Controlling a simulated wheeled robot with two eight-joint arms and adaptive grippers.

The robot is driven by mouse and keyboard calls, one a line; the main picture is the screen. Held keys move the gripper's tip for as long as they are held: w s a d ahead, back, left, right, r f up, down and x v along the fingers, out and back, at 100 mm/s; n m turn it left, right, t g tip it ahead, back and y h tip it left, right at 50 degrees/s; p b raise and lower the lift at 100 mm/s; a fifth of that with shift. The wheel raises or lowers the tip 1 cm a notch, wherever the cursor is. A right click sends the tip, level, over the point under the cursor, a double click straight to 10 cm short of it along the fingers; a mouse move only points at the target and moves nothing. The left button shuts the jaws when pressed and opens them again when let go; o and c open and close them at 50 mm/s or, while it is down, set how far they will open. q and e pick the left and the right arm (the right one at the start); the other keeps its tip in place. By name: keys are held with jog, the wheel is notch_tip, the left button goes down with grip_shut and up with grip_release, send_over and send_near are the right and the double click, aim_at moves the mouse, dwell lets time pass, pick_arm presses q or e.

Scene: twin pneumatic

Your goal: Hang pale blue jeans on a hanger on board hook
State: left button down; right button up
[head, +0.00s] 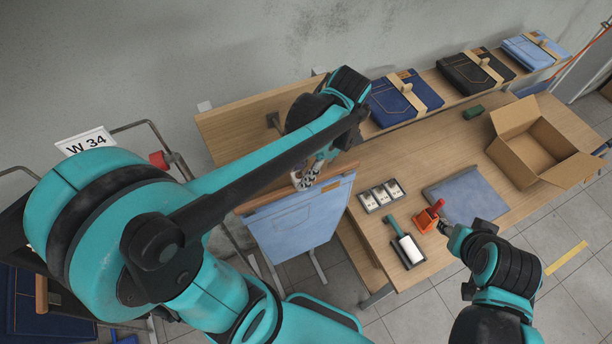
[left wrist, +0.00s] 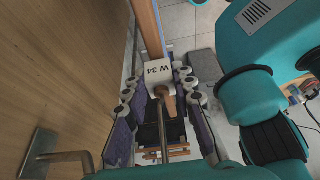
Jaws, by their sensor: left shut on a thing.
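The pale blue jeans (head: 303,222) hang from a wooden hanger (head: 252,205) beside the table's left end. My left gripper (head: 310,178) is shut on the hanger near its middle. In the left wrist view the hanger's bar (left wrist: 148,25) and metal hook (left wrist: 162,122) show between the fingers (left wrist: 163,105). The wooden board (head: 240,118) carries a metal hook (head: 273,121), partly behind my left arm. The board (left wrist: 60,70) and its hook (left wrist: 50,158) show at the left in the wrist view, apart from the hanger. My right gripper (head: 447,229) is beside a red-orange tool; its jaws are unclear.
The table holds the red-orange tool (head: 427,218), a lint roller (head: 406,243), a small tray (head: 382,195), a blue-grey mat (head: 465,197) and an open carton (head: 541,140). Folded jeans (head: 403,97) lie on the back shelf. A W 34 sign (head: 87,142) stands left.

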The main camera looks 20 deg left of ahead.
pick_arm(q)
jog(key=w+a+f+b, duration=0.3)
jog(key=w+a, duration=0.3)
jog(key=a, duration=0.1)
jog(key=shift+w+f, duration=0.25)
jog(key=shift+w, duration=0.05)
dwell(0.8)
